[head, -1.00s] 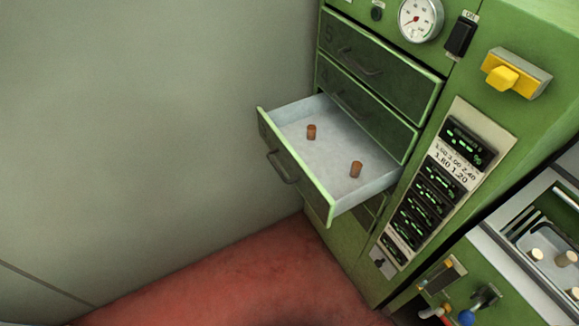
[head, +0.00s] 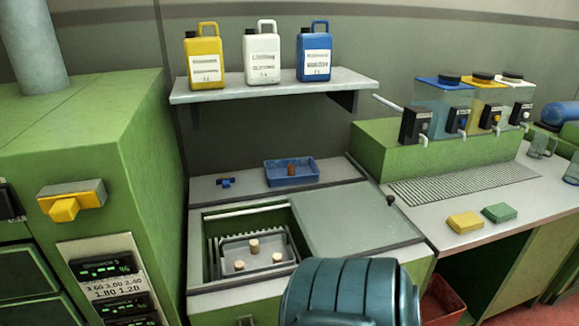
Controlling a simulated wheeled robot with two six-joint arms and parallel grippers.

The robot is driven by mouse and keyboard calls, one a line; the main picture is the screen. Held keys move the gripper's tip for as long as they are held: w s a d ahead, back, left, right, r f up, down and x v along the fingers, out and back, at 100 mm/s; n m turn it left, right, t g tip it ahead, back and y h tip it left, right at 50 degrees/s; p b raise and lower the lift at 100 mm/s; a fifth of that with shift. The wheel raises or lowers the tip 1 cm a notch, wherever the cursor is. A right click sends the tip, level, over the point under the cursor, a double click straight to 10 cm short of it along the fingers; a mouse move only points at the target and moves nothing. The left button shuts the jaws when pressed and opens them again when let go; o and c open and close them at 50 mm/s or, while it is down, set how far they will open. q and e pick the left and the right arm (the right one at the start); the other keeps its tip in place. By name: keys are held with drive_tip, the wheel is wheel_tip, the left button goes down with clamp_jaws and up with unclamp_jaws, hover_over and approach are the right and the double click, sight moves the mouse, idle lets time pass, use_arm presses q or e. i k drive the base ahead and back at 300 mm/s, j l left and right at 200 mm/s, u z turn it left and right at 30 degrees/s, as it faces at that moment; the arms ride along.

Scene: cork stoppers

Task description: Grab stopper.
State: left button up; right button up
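Three pale tan cork stoppers stand in a grey tray (head: 226,255) inside a sunken basin: one at the back (head: 254,246), one at the front left (head: 239,265) and one at the right (head: 278,258). A darker brown stopper (head: 291,170) stands in a shallow blue tray (head: 309,179) on the ledge behind the basin. Neither gripper shows in the head view. The open drawer with two brown stoppers is out of view now.
A grey cover (head: 350,222) lies right of the basin. A blue valve (head: 226,182) sits left of the blue tray. A shelf (head: 215,93) with three jugs hangs above. Yellow (head: 465,222) and green (head: 499,212) sponges lie on the right counter. A green cabinet (head: 90,150) stands at left.

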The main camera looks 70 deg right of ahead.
sight(291, 166)
drive_tip(key=z, duration=2.35)
drive_tip(key=i+l, duration=0.1)
drive_tip(key=l, duration=0.2)
drive_tip(key=i+l, duration=0.15)
drive_tip(key=l, duration=0.1)
